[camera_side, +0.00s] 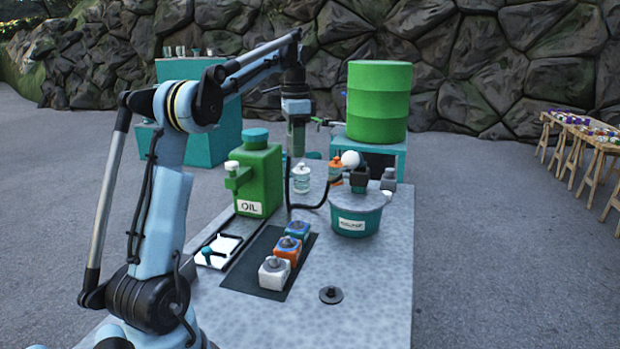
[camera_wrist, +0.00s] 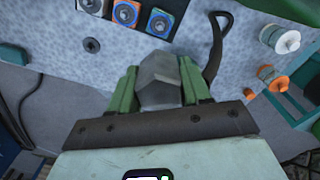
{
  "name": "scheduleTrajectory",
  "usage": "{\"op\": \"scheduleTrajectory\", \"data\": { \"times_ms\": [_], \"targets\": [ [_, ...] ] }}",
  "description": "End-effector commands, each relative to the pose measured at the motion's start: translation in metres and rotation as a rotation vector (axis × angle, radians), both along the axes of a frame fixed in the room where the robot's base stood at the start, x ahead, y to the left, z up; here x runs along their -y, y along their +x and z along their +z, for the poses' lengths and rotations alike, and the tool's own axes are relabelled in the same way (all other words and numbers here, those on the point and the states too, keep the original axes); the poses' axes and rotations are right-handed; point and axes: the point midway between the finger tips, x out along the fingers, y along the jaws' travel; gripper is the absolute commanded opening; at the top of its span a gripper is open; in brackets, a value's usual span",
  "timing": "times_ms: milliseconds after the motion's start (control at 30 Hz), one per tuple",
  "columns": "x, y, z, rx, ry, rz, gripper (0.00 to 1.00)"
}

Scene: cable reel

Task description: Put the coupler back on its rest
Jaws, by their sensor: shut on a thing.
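My gripper (camera_side: 297,150) is over the far part of the grey table, behind the oil can. In the wrist view its two green fingers (camera_wrist: 160,92) are shut on a grey faceted piece, which looks like the coupler (camera_wrist: 158,78). A black hose (camera_wrist: 216,45) shows beside the right finger there; in the side view the hose (camera_side: 291,200) hangs below the gripper and curves right across the tabletop. Its joint with the coupler is hidden. I cannot tell which object is the rest.
A green oil can (camera_side: 258,178), a teal lidded tub (camera_side: 357,215), a white-capped jar (camera_side: 301,180) and an orange bottle (camera_side: 335,172) stand nearby. Coloured blocks (camera_side: 288,250) sit on a dark mat. A dark disc (camera_side: 331,295) lies nearer. The near right tabletop is clear.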

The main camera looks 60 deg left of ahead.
Motion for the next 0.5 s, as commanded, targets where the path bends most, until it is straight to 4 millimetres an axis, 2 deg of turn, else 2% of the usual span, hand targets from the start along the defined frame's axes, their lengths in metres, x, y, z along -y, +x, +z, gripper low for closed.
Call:
{"op": "scheduleTrajectory", "data": {
  "times_ms": [267,500],
  "targets": [
    [0.068,0.008,0.007,0.000,0.000,-0.150,0.07],
    [0.147,-0.001,0.008,0.000,0.000,-0.333,0.07]
  ]
}}
